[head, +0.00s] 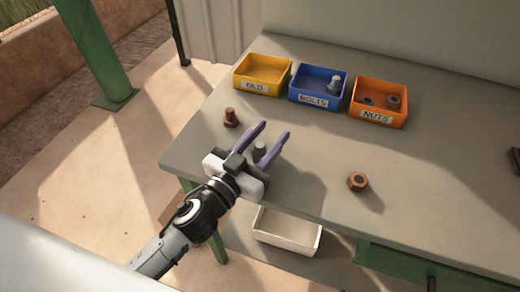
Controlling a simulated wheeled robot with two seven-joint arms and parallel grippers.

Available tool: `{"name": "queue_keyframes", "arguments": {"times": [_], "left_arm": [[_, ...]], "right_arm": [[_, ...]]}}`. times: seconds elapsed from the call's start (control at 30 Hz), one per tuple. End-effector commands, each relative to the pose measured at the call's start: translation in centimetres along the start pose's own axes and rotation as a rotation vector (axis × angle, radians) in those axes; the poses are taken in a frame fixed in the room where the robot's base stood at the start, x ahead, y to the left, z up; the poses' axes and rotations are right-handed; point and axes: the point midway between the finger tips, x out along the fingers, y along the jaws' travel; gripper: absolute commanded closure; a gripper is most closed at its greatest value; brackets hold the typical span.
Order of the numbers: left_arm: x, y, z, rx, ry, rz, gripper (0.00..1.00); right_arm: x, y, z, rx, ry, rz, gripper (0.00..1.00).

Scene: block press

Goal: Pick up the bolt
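My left gripper (274,129) is open over the front left part of the table (430,195), its two purple fingers pointing away from me. A grey bolt (259,149) shows between the fingers, nearer their base; its lower part is hidden, and I cannot tell if a finger touches it. A rusty brown bolt (231,117) stands on the table just left of the left finger, apart from it. The blue tray (313,102) labelled BOLTS holds a grey bolt (334,84). My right gripper is not in view.
A yellow tray (255,86) labelled OLD looks empty. An orange tray (376,116) labelled NUTS holds dark nuts. A rusty nut (357,181) lies near the table's front edge. A white bin (287,239) sits below the table. The table's middle right is clear.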

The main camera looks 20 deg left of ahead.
Motion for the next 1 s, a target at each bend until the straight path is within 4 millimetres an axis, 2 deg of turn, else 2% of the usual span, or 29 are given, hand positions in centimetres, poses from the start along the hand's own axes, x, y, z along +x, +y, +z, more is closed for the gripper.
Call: {"name": "queue_keyframes", "arguments": {"times": [0.3,0.53,0.83,1.0], "left_arm": [[0.6,0.0,0.0,0.000,-0.001,0.000,0.62],[0.6,0.0,0.0,0.000,-0.001,0.000,1.00],[0.6,0.0,-0.4,0.000,0.001,0.000,1.00],[0.6,0.0,-3.2,0.002,0.003,0.002,1.00]], "right_arm": [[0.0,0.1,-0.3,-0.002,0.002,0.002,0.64],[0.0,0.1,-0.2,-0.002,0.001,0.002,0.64],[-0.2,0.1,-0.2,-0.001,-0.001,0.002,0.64],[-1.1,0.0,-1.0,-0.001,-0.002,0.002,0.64]]}}
